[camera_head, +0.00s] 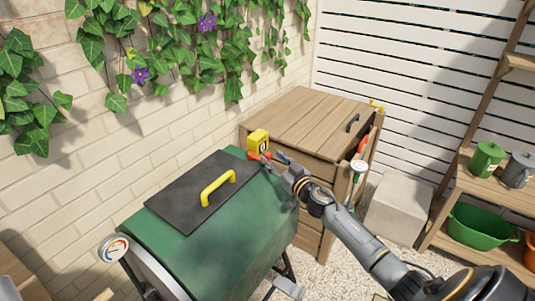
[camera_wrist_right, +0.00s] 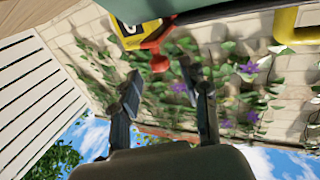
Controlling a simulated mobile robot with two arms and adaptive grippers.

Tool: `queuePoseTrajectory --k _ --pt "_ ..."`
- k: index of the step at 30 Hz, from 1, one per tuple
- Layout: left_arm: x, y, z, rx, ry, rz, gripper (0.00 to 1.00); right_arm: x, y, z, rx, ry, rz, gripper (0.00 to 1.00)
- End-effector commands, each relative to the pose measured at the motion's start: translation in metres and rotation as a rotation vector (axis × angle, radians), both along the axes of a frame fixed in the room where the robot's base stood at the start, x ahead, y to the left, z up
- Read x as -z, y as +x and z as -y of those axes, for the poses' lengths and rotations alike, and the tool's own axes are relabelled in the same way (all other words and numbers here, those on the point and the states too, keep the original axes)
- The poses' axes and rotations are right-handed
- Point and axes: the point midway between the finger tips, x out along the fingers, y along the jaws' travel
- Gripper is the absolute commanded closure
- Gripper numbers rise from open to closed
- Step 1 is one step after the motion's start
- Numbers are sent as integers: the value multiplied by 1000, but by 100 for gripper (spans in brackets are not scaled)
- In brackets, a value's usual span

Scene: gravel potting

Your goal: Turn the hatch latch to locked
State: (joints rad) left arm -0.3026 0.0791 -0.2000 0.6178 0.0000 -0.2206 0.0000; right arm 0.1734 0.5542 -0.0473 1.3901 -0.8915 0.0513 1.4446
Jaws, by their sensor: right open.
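The green drum (camera_head: 235,245) carries a dark flat hatch (camera_head: 178,205) with a yellow handle (camera_head: 217,187). The hatch lies flat on the drum's top. A red lever (camera_head: 259,156), which looks like the latch, is at the drum's far right end, beside a yellow block (camera_head: 258,139) with a dark-marked face. In the right wrist view the red lever (camera_wrist_right: 160,42) has a rounded end and sits just ahead of my fingers. My right gripper (camera_head: 274,164) is open and empty close to the lever; its spread fingers also show in the wrist view (camera_wrist_right: 167,93). My left gripper is out of view.
A wooden cabinet (camera_head: 305,125) stands close behind the drum. A round gauge (camera_head: 114,247) is on the drum's near end. Shelves with green and grey pots (camera_head: 487,158) and a green tub (camera_head: 483,226) are at right. An ivy-covered brick wall (camera_head: 120,150) borders the left.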

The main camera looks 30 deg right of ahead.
Motion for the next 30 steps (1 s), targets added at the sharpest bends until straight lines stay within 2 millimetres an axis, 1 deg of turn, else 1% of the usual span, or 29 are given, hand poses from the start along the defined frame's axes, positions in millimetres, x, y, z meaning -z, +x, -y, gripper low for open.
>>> queuePoseTrajectory --k 1,3,7,12,19,20,21,23,24,26,27,30 --pt "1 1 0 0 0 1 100 -1 10 -1 0 3 2 55" --pt "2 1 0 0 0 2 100 0 20 0 0 2 1 55" --pt "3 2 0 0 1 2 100 1 32 0 0 2 1 55" --pt "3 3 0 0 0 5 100 1 39 -1 -1 1 -1 55" --pt "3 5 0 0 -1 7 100 1 40 -1 -1 1 -1 55" --pt "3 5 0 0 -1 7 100 1 40 -1 -1 1 -1 57" --pt "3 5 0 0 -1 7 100 1 40 -1 -1 1 -1 65" --pt "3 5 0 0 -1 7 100 1 40 -1 -1 1 -1 77" --pt "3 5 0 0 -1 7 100 1 40 -1 -1 1 -1 85" --pt "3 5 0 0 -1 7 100 1 39 -1 -1 1 -1 98" --pt "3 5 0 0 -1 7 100 1 39 -1 -1 1 -1 100" --pt "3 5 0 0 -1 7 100 1 39 -1 -1 1 -1 100"
